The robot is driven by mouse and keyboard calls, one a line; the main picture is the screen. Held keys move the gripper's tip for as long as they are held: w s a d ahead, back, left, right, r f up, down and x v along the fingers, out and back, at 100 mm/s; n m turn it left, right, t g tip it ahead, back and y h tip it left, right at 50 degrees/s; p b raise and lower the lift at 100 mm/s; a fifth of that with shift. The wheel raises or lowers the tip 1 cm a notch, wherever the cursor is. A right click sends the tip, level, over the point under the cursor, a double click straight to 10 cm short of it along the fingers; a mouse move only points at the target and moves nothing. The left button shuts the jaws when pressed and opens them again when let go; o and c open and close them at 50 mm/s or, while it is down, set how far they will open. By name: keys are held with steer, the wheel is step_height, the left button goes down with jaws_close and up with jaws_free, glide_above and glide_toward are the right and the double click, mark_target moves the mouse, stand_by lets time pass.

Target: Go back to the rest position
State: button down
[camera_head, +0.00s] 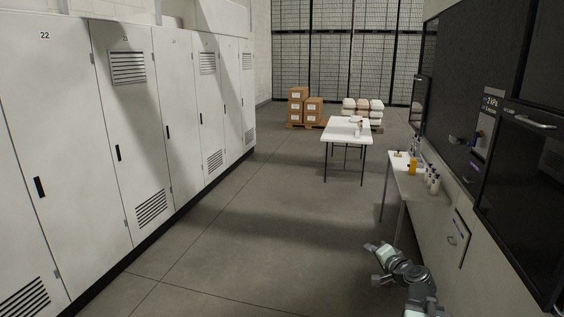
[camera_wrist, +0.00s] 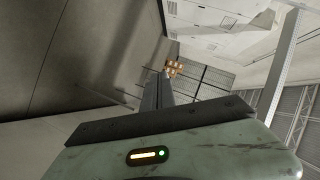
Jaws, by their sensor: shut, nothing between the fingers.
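My gripper (camera_head: 376,262) shows at the lower right of the head view, at the end of my bent arm, over the open floor beside the right wall. In the wrist view my gripper's fingers (camera_wrist: 158,92) are together, with nothing between them. The wrist view looks tilted, with the floor at left and distant boxes near the fingertips. My gripper is apart from the tables and touches nothing that I can see.
White lockers (camera_head: 130,130) line the left side. A side table (camera_head: 402,180) with several bottles stands along the right wall near my arm. A white table (camera_head: 340,138) stands further back, before boxes (camera_head: 297,108) on a pallet. The middle floor (camera_head: 250,230) is clear.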

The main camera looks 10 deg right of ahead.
steer(key=s+a+f+n+g+y+b, duration=0.15)
steer(key=a+f+n+g, duration=0.35)
steer(key=a, duration=0.8)
steer(key=s+a+f+n+g+y+b, duration=0.1)
steer(key=a+f+n+g+y, duration=0.15)
steer(key=a+f, duration=0.8)
steer(key=s+a+f+n+g+h, duration=0.3)
steer(key=s+a+n+g, duration=0.15)
steer(key=s, duration=0.25)
steer(key=s+d+f+g+h, duration=0.2)
steer(key=s+d, duration=0.4)
steer(key=s, duration=0.1)
steer(key=shift+s+m+h+b, duration=0.25)
steer(key=shift+m+h+b, duration=0.1)
steer(key=shift+m+h, duration=0.05)
steer(key=shift+d, duration=0.25)
